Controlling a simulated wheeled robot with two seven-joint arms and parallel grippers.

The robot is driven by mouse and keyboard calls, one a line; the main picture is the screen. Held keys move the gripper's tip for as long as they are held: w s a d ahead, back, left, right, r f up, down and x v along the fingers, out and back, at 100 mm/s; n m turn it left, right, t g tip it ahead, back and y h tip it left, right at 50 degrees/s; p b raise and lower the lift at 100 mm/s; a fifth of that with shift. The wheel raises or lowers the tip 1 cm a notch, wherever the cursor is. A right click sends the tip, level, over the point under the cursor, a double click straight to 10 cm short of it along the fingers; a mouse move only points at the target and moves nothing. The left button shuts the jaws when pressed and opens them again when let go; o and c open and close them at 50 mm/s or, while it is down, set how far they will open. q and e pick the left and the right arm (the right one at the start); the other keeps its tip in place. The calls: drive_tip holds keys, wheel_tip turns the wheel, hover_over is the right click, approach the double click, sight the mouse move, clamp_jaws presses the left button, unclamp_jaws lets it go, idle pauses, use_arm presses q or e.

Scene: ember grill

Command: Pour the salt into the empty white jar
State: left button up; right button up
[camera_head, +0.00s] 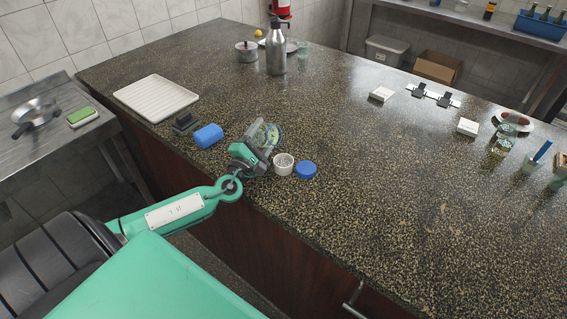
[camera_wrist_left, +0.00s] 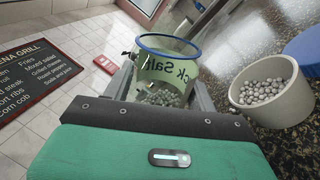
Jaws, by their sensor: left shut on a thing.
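My left gripper (camera_head: 254,152) is shut on the clear salt jar (camera_head: 267,134) near the counter's front edge. In the left wrist view the jar (camera_wrist_left: 166,67) has a blue rim, no lid and a green-tinted label reading "ck Salt" in mirror image. It looks tilted, with pale grains inside. The white jar (camera_head: 284,170) stands upright on the counter just right of the gripper. In the left wrist view the white jar (camera_wrist_left: 251,116) holds many pale grains. A blue lid (camera_head: 306,170) lies to its right. My right gripper is out of view.
A blue roll (camera_head: 208,135) and a dark block (camera_head: 186,122) lie left of the gripper. A white tray (camera_head: 156,98) is further left. A steel flask (camera_head: 276,54) and pot (camera_head: 246,52) stand at the back. The counter right of the blue lid is clear.

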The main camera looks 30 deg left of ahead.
sight(262, 135)
use_arm(q)
drive_tip(key=shift+r+m+h, duration=0.4)
drive_tip(key=shift+r+m, duration=0.2)
drive_tip(key=shift+m, duration=0.4)
drive_tip(key=shift+f+m+t, duration=0.2)
drive_tip(key=shift+m+t, duration=0.1)
drive_tip(key=shift+m, duration=0.2)
drive_tip(key=shift+d+m+h, duration=0.1)
drive_tip(key=shift+m+h, duration=0.2)
drive_tip(key=shift+m, duration=0.4)
drive_tip(key=shift+r+m+p, duration=0.25)
drive_tip(key=shift+m+p, duration=0.05)
drive_tip(key=shift+p, duration=0.1)
drive_tip(key=shift+d+r+m+h+p, duration=0.15)
drive_tip(key=shift+r+m+h+p, duration=0.25)
drive_tip(key=shift+m, duration=0.35)
drive_tip(key=shift+d+r+m+h+p, duration=0.2)
drive_tip(key=shift+m+h+p, duration=0.25)
drive_tip(key=shift+m, duration=0.3)
drive_tip(key=shift+d+r+m, duration=0.1)
drive_tip(key=shift+m, duration=0.5)
drive_tip(key=shift+d+r+m+h+p, duration=0.2)
drive_tip(key=shift+m+h+p, duration=0.05)
drive_tip(key=shift+m+p, duration=0.35)
drive_tip(key=shift+d+r+m+h+p, duration=0.2)
drive_tip(key=shift+m+p, duration=0.25)
drive_tip(key=shift+m, duration=0.15)
